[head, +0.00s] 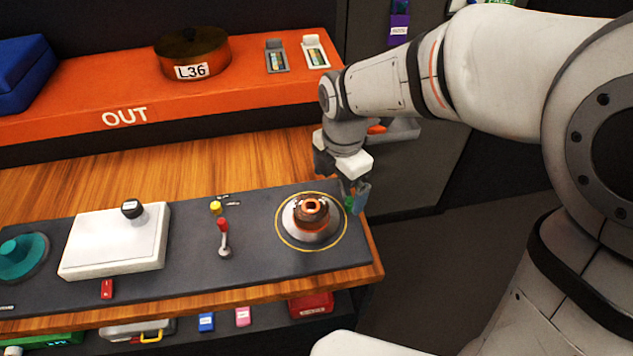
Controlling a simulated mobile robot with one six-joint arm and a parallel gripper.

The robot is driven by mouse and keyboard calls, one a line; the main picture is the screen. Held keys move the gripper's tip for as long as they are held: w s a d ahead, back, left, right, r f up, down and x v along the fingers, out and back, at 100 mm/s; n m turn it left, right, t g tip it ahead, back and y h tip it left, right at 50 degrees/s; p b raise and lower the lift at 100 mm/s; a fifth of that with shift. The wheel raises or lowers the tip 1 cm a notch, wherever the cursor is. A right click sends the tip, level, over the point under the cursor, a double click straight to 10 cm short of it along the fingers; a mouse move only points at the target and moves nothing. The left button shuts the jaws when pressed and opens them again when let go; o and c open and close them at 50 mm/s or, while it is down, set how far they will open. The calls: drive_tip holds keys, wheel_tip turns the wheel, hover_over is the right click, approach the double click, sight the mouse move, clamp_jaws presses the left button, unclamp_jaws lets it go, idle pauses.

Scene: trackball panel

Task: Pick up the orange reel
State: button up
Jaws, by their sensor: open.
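A small round orange and dark brown piece, which looks like the orange reel (312,210), sits on a silver disc (291,222) inside a yellow ring on the dark panel. My gripper (355,196) points down just to the right of the reel, by the panel's right end. It is open, apart from the reel, and I see nothing between its fingers. The exact gap between the fingers is hard to see from this angle.
A white box with a black knob (112,240), a red-topped lever (224,240) and a teal knob (20,255) stand on the panel (185,262). A round orange-brown tin labelled L36 (192,52) stands on the orange shelf (70,112). The wooden strip (150,176) behind the panel is clear.

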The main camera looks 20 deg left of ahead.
sight(310, 211)
drive_tip(key=a+n, duration=0.1)
drive_tip(key=s+a+n, duration=0.1)
drive_tip(key=a+n, duration=0.2)
drive_tip(key=a, duration=0.1)
drive_tip(key=shift+s+f+n+p, duration=0.15)
drive_tip(key=shift+f+n+p, duration=0.15)
drive_tip(key=shift+f+p, duration=0.05)
drive_tip(key=shift+a+f, duration=0.2)
drive_tip(key=shift+n, duration=0.3)
drive_tip(key=f, duration=0.3)
drive_tip(key=f+p, duration=0.1)
drive_tip(key=f, duration=0.3)
drive_tip(key=shift+s+f+p, duration=0.2)
drive_tip(key=shift+f+p, duration=0.1)
drive_tip(key=shift+c, duration=0.4)
drive_tip(key=c, duration=1)
